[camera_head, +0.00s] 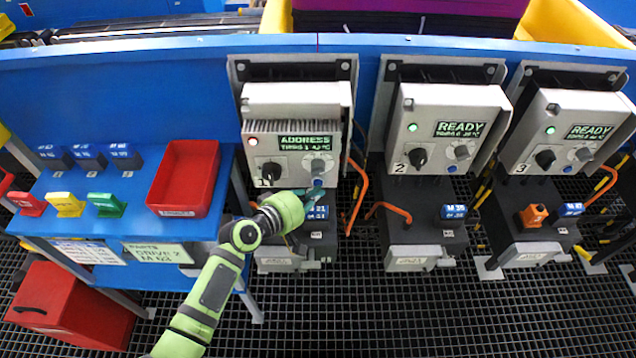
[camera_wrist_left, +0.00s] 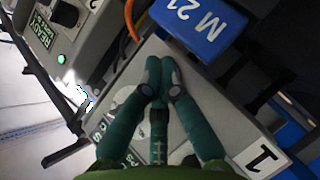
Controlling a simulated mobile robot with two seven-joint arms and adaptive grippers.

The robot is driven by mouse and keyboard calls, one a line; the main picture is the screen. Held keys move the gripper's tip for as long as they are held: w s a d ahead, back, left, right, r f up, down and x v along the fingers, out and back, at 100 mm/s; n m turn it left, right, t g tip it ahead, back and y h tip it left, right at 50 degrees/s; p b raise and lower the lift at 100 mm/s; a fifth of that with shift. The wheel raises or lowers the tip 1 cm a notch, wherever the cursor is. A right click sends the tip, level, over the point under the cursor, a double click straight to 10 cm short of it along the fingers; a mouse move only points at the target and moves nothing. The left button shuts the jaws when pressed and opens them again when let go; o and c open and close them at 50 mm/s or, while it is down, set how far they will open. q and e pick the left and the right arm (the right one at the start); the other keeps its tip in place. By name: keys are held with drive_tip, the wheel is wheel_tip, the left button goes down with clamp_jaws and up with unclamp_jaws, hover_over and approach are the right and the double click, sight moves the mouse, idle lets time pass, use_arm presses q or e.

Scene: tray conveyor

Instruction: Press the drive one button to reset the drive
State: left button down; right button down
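Drive one (camera_head: 298,103) is the leftmost of three grey drive boxes. Its display reads ADDRESS and its lamp is red. The blue button (camera_head: 318,183) sits low on the right of its face, below a grey knob. My left gripper (camera_head: 314,196) is just below that button in the head view, its teal fingers pointing at the drive. In the left wrist view, the fingertips (camera_wrist_left: 160,88) are together with nothing between them, over the grey face marked 1 (camera_wrist_left: 232,128). The button is hidden there, and I cannot tell whether the fingers touch it. My right gripper is not in view.
Drive two (camera_head: 447,120) and drive three (camera_head: 570,125) show READY and green lamps. A blue M 21 tag (camera_wrist_left: 200,18) and an orange cable (camera_head: 358,195) are close to the gripper. A red tray (camera_head: 185,178) lies on the blue table at left.

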use_arm(q)
drive_tip(key=shift+w, duration=0.4)
idle(0.3)
drive_tip(key=shift+s, duration=0.85)
drive_tip(key=shift+p, duration=0.3)
drive_tip(key=shift+s, duration=0.35)
drive_tip(key=s+p, duration=0.2)
drive_tip(key=s, duration=0.2)
drive_tip(key=shift+s, duration=0.15)
idle(0.3)
